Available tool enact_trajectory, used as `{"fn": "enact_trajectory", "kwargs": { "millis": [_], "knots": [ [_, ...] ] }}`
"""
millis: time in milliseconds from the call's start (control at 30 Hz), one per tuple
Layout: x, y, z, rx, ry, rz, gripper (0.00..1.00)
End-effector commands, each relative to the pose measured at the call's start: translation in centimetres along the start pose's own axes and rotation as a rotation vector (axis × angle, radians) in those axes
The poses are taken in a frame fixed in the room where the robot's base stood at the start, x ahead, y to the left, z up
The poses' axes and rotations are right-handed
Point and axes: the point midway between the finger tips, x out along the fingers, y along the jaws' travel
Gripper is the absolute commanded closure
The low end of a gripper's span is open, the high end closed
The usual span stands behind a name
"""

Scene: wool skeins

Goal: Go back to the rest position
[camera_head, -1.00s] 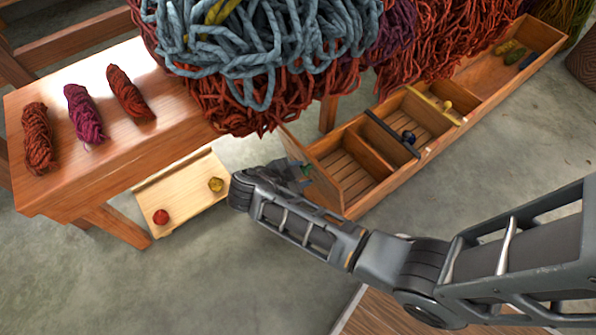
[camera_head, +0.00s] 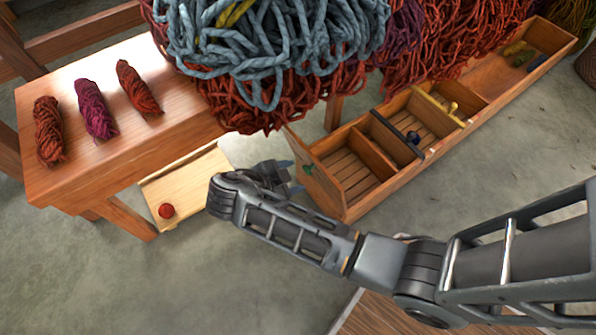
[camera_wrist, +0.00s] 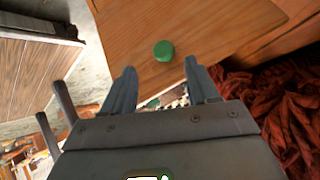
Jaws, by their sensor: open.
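My gripper (camera_head: 288,177) is at the end of my outstretched arm, just left of the near end of the long wooden crate (camera_head: 318,190). In the wrist view my gripper (camera_wrist: 158,69) is open, with two grey fingers apart and nothing held between them. Past the fingertips, a round green disc (camera_wrist: 164,51) sits on a wooden panel. A green spot (camera_head: 308,170) shows on the crate's end in the head view. My forearm covers part of the floor and part of the low board.
A wooden bench (camera_head: 75,185) at left carries three skeins. A large heap of wool (camera_head: 270,50) hangs above. The crate has several compartments holding small items. Grey floor (camera_head: 480,170) is open at right.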

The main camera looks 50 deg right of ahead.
Motion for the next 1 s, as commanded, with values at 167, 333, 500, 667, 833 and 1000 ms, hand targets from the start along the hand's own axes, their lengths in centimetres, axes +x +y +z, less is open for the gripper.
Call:
{"fn": "enact_trajectory", "kwargs": {
  "millis": [167,333,500,667,833,1000],
  "knots": [
    [-0.8,0.1,0.0,-0.001,0.0,0.0,0.41],
    [-0.8,0.1,0.0,-0.001,0.0,0.001,0.41],
    [-0.8,0.0,0.0,-0.001,0.0,0.001,0.41],
    [-0.8,0.0,0.0,-0.001,0.0,0.0,0.41],
    [-0.1,1.5,0.3,-0.073,-0.046,-0.01,0.41],
    [1.6,6.2,1.1,-0.329,-0.225,-0.085,0.41]
  ]
}}
